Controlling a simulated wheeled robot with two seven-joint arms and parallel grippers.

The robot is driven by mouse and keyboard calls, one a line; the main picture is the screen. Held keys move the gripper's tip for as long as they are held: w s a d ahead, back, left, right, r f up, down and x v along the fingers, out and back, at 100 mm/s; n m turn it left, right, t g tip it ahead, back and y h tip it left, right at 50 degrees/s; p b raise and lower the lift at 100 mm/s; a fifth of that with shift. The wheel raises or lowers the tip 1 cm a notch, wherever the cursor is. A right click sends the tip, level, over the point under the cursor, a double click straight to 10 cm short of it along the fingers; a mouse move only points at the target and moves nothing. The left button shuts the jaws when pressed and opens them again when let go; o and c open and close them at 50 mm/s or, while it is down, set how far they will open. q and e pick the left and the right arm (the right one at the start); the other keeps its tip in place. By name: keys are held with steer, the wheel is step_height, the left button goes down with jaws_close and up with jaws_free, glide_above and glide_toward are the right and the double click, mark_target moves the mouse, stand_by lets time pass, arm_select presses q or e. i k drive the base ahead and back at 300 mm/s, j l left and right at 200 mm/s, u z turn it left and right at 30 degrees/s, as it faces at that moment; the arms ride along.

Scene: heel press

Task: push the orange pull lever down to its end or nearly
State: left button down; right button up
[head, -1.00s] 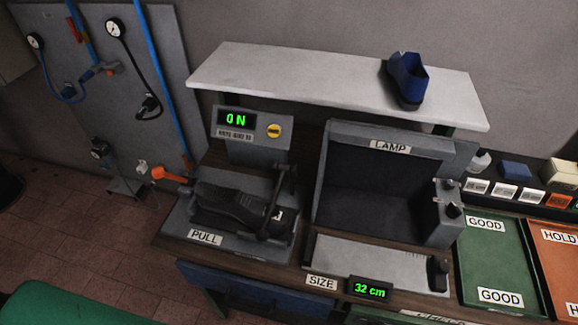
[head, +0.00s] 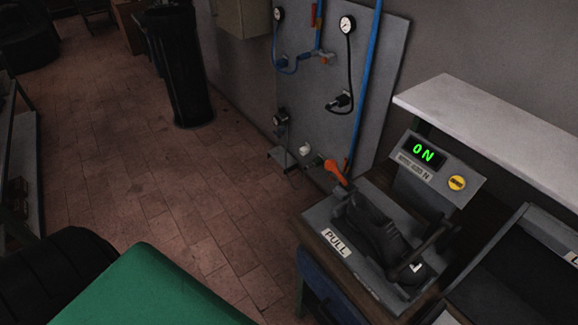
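The orange pull lever (head: 336,172) sticks up at the back left corner of the heel press (head: 325,215), tilted up and to the left. The press stands on the bench's left end, with a PULL label (head: 336,243) on its front edge. A dark shoe (head: 377,230) lies in the press under a dark clamp frame (head: 432,243). The display box (head: 433,168) behind it reads "0 N" in green and has a yellow button (head: 457,183). Neither of my grippers is in view.
A grey wall panel (head: 375,90) with gauges and blue hoses stands behind the press. A white shelf (head: 480,130) is at right. A black bin (head: 180,65) stands at the back. The tiled floor (head: 150,180) left of the bench is clear.

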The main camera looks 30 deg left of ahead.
mark_target(331, 164)
steer(key=u, duration=0.65)
steer(key=j+z, duration=0.1)
steer(key=z, duration=0.35)
steer(key=i+j+z, duration=0.1)
steer(key=z, duration=0.3)
steer(key=j+z, duration=0.2)
steer(key=z, duration=0.25)
steer(key=j+z, duration=0.15)
steer(key=z, duration=0.25)
steer(key=j+z, duration=0.15)
steer(key=z, duration=0.3)
steer(key=k+j+z, duration=0.3)
steer(key=j, duration=0.4)
steer(key=k+j+z, duration=0.35)
steer(key=j, duration=0.3)
steer(key=k+j+z, duration=0.3)
steer(key=k+j, duration=0.75)
steer(key=j, duration=0.2)
